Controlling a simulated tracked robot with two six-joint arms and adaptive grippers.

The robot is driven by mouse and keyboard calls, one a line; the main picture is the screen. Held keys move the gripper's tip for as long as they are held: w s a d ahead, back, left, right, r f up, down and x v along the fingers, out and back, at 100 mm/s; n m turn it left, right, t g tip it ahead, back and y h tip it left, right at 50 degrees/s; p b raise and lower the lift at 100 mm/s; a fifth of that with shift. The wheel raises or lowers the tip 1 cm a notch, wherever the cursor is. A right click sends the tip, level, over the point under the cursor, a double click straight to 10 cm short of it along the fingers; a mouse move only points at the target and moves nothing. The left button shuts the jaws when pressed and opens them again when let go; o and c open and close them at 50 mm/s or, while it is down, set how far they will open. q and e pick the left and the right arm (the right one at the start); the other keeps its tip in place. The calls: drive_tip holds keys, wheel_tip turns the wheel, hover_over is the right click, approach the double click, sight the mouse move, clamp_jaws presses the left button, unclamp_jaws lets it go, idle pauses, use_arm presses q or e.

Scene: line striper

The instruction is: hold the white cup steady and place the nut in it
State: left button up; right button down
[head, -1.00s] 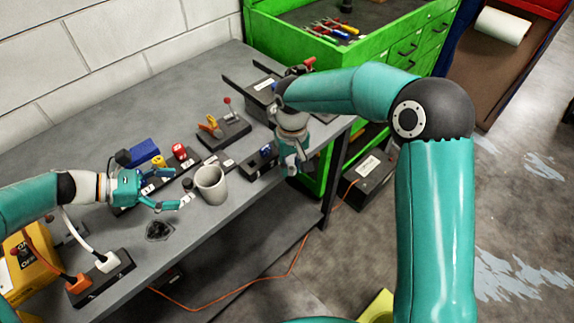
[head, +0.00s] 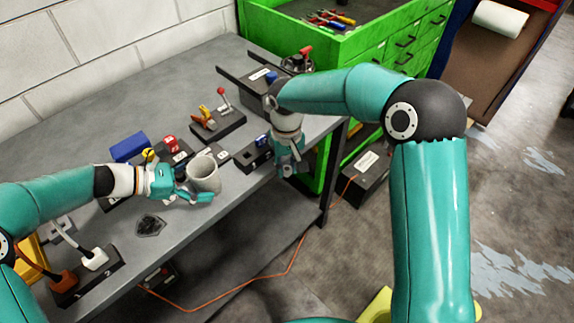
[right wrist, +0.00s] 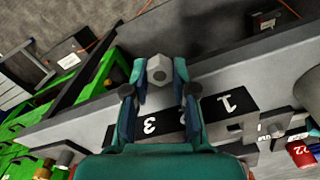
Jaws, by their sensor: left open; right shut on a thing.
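The white cup (head: 206,172), greyish and upright, stands near the front edge of the grey table (head: 110,275) in the head view. My left gripper (head: 196,184) is open at the cup's left side, with a finger reaching along its near side. The far finger is mostly hidden, and I cannot tell whether the fingers touch the cup. My right gripper (head: 289,168) points down at the table's front edge, right of the cup. In the right wrist view it is shut on the light grey hexagonal nut (right wrist: 157,71) at its fingertips.
A black numbered block (right wrist: 190,118) lies below the right gripper in the right wrist view. Behind the cup are a small red item (head: 170,143) and a blue box (head: 129,147). A power strip (head: 88,275) lies front left; a green tool cabinet (head: 345,50) stands at the back.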

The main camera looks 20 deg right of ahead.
use_arm(q)
drive_tip(key=c, duration=0.8)
use_arm(e)
drive_tip(key=shift+n, duration=0.3)
